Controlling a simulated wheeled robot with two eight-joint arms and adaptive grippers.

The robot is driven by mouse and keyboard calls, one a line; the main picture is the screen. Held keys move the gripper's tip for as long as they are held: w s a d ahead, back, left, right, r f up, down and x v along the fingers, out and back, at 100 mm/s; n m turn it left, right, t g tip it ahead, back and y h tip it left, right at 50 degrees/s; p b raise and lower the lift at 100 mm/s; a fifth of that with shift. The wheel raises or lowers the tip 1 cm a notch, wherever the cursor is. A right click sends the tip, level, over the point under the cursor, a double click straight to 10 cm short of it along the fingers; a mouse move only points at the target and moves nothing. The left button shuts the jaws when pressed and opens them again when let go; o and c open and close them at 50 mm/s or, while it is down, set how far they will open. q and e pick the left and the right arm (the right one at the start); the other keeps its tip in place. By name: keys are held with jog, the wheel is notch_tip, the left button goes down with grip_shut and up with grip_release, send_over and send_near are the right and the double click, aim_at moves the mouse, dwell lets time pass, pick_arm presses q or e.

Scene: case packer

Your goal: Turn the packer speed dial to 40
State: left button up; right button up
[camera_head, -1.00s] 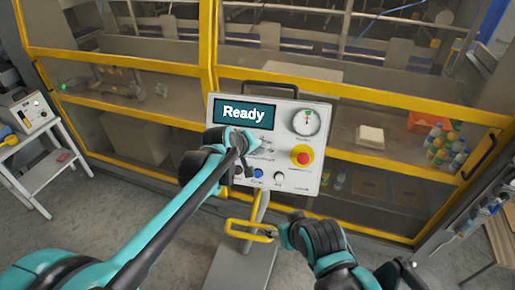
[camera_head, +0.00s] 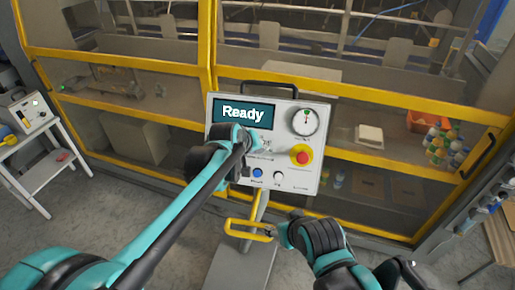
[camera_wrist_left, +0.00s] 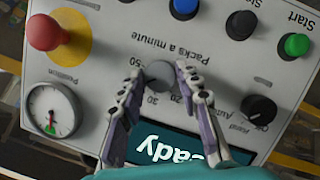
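The wrist view shows the panel upside down. My left gripper (camera_wrist_left: 158,76) is open, its two fingertips on either side of the dial with small gaps showing. The dial's pointer cannot be made out. In the head view my left gripper (camera_head: 246,140) covers the dial. My right gripper (camera_head: 273,233) is low, at the end of a yellow loop handle (camera_head: 240,222); its fingers are too small to read.
The panel's display (camera_head: 243,113) reads "Ready". A red stop button (camera_wrist_left: 47,33), a gauge (camera_wrist_left: 50,110), a black selector knob (camera_wrist_left: 258,107), and blue (camera_wrist_left: 242,24) and green (camera_wrist_left: 296,44) buttons surround the dial. A yellow-framed machine stands behind the panel.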

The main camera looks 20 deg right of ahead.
pick_arm(q)
jog(key=o, duration=0.3)
jog(key=v, duration=1.2)
